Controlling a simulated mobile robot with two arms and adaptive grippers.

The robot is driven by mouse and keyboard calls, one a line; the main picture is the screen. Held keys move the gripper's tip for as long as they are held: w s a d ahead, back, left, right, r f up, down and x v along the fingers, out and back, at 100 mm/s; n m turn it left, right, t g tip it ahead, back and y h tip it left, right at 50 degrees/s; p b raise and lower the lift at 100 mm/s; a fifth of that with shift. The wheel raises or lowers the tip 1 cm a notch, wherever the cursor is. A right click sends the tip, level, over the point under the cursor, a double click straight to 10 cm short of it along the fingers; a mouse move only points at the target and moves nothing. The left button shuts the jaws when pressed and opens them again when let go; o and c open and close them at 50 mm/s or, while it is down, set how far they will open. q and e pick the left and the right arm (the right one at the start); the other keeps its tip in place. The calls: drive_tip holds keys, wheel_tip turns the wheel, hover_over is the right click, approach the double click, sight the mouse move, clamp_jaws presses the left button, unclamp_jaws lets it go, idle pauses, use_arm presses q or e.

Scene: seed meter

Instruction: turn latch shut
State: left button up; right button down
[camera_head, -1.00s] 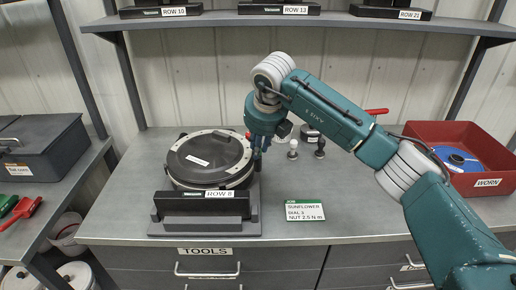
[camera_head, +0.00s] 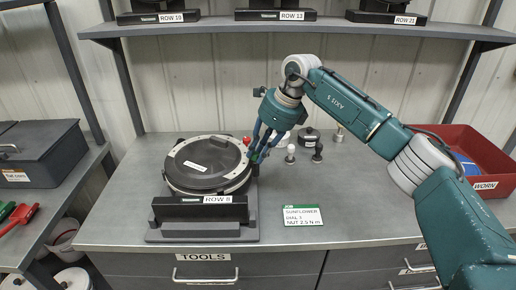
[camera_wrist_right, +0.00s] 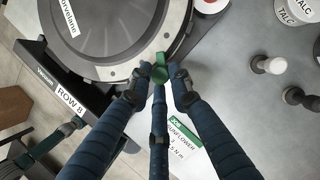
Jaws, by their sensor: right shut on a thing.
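The seed meter (camera_head: 207,165) is a round dark unit with a pale rim, on a grey base labelled ROW 8. It fills the upper left of the right wrist view (camera_wrist_right: 105,35). A small green latch (camera_wrist_right: 160,66) sits at the edge of its rim. My right gripper (camera_head: 256,155) comes in from the right at the meter's right edge. In the right wrist view its blue fingers (camera_wrist_right: 161,80) are closed around the latch, partly hiding it. My left gripper is not in view.
A job card (camera_head: 302,216) lies right of the meter. Dark and pale knobbed pieces (camera_head: 318,153) stand behind it. A red bin (camera_head: 470,140) is at the right. A shelf (camera_head: 300,30) runs above.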

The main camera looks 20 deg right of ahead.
drive_tip(key=n+p, duration=0.1)
drive_tip(key=n, duration=0.1)
drive_tip(key=n+g+p, duration=0.1)
drive_tip(key=n, duration=0.1)
drive_tip(key=shift+w+r+y, duration=0.2)
drive_tip(key=shift+y, duration=0.2)
drive_tip(key=shift+f+n+g+p, duration=0.1)
drive_tip(key=shift+n+g+p, duration=0.25)
drive_tip(key=shift+n+g, duration=0.45)
drive_tip(key=shift+n, duration=0.4)
drive_tip(key=c, duration=1.6)
unclamp_jaws()
drive_tip(key=shift+a, duration=0.15)
drive_tip(key=v, duration=1.2)
drive_tip(key=shift+s, duration=0.15)
